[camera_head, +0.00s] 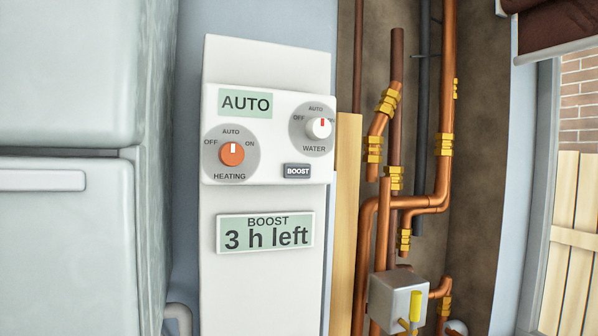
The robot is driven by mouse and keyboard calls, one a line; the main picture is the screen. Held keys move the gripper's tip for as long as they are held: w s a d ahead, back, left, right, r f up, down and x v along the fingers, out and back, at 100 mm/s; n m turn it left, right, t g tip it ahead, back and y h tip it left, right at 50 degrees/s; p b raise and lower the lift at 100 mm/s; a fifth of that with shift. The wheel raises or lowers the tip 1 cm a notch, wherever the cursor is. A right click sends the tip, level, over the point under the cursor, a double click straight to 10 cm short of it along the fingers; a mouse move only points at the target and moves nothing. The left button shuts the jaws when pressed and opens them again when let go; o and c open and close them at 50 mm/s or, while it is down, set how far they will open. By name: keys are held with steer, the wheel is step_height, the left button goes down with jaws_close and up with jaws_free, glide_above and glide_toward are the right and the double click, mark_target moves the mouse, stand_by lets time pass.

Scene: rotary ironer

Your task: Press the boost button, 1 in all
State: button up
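The boost button (298,171) is a small dark grey rectangle marked BOOST, at the lower right of a white control box (277,178) in the head camera view. Above it is the white water dial (319,128), its red mark pointing up to AUTO. To its left is the orange heating dial (232,153), its white mark also pointing up to AUTO. A small screen (245,103) reads AUTO. A lower display (265,232) reads BOOST, 3 h left. My gripper is not in view.
A pale grey fridge-like cabinet (65,240) stands close on the left. Copper pipes (442,120) with brass fittings and a grey box valve (395,300) are on the right, behind a wooden post (345,220). A window (575,130) is at the far right. The space before the panel looks clear.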

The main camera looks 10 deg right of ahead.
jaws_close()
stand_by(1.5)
